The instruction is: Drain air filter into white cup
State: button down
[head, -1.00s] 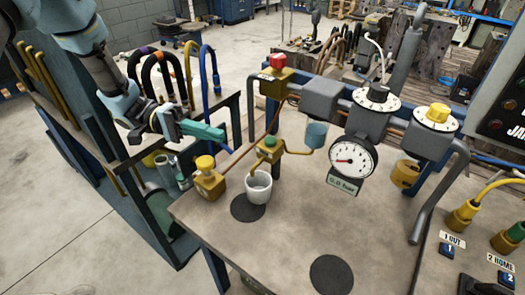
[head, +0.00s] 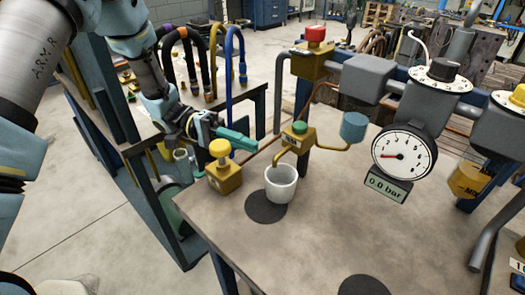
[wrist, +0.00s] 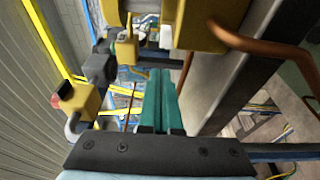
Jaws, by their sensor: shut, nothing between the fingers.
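The white cup (head: 281,185) stands upright near the dark round mat on the bench. A bent brass spout comes down over it from a yellow block with a green button (head: 298,134). My gripper (head: 250,144) has teal fingers that are shut and empty. In the head view it shows behind the yellow-knobbed block (head: 222,168), left of the green-button block. The shut fingers also show in the wrist view (wrist: 163,85); whether they touch anything is unclear.
A gauge (head: 403,154) points near zero above a "0.0 bar" display (head: 387,185). A red-knobbed yellow valve (head: 313,60) and grey pipework stand behind. Coloured hoses (head: 235,60) hang at the rack. The bench front (head: 290,245) is mostly clear.

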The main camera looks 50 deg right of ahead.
aim_at(274, 181)
jog(key=p+x, duration=0.2)
jog(key=x, duration=0.7)
jog(key=shift+p, duration=0.4)
jog(key=shift+a, duration=0.1)
jog(key=shift+w+a+b, duration=0.2)
jog(key=shift+a+b, duration=0.3)
jog(key=shift+a, duration=0.65)
